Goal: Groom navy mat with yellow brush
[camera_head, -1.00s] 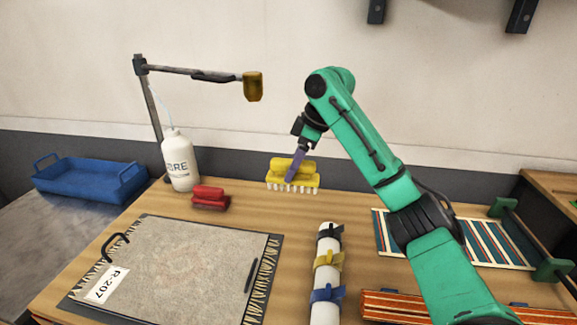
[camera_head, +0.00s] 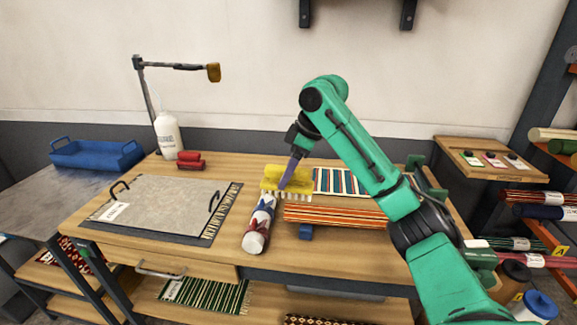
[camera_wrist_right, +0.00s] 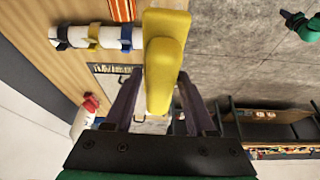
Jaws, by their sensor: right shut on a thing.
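The yellow brush (camera_head: 272,174) is in my right gripper (camera_head: 290,174), bristles down, above the worktable. In the right wrist view the brush (camera_wrist_right: 165,62) sits between the two fingers of my right gripper (camera_wrist_right: 158,85). A dark mat (camera_head: 228,208) with a pale fringe lies at the left of the table, and I cannot tell if it is navy. A grey board (camera_head: 160,203) with two black handles covers most of it. The brush is to the right of the mat and apart from it. My left gripper is not in view.
A strapped white roll (camera_head: 256,241) lies between the mat and a folded orange striped textile (camera_head: 335,214). Behind are a white bottle (camera_head: 167,134), red brushes (camera_head: 190,160) and a lamp-like arm (camera_head: 180,66). A blue tray (camera_head: 98,154) stands at far left.

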